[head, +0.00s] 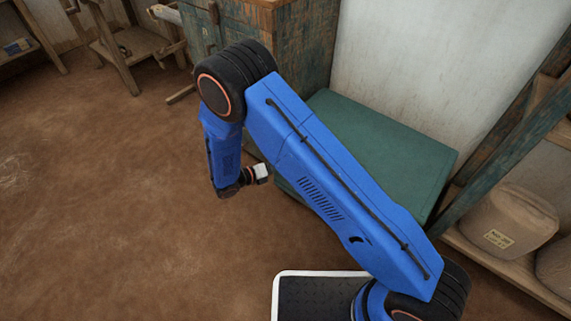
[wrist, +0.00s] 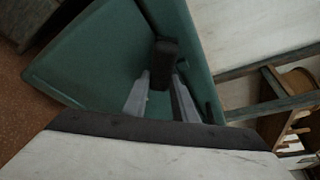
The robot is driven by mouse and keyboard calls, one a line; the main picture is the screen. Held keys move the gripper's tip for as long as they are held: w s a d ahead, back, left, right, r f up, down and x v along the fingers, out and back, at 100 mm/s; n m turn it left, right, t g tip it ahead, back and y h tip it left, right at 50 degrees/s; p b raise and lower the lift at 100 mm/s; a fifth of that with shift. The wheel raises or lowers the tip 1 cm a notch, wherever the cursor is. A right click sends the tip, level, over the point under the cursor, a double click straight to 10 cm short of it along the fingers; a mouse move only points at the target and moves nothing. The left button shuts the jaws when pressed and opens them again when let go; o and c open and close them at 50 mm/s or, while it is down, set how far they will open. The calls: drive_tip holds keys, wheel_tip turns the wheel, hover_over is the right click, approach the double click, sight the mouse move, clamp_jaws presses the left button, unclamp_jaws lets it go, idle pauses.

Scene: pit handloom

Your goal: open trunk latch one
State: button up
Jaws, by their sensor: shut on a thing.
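The green trunk (head: 385,140) stands against the white wall, its lid down, partly hidden behind my blue arm. In the wrist view its green side (wrist: 95,65) fills the upper middle, tilted in the picture. A dark blocky piece, seemingly the latch (wrist: 165,58), sits on the trunk at my fingertips. My gripper (wrist: 161,82) has its two grey fingers shut on this dark piece. In the head view the fingers and the latch are hidden behind my arm; only the white wrist part shows. I cannot tell how far the latch has turned.
A worn blue-green cabinet (head: 305,50) stands beside the trunk at the back. A shelf with sacks (head: 508,218) is close on the right. A wooden bench (head: 125,45) stands at the far left. The brown earth floor (head: 110,200) at left is clear.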

drive_tip(key=shift+a, duration=0.1)
drive_tip(key=o, duration=1)
drive_tip(key=shift+o, duration=0.2)
drive_tip(key=v, duration=1.7)
drive_tip(key=shift+s+a+r, duration=0.1)
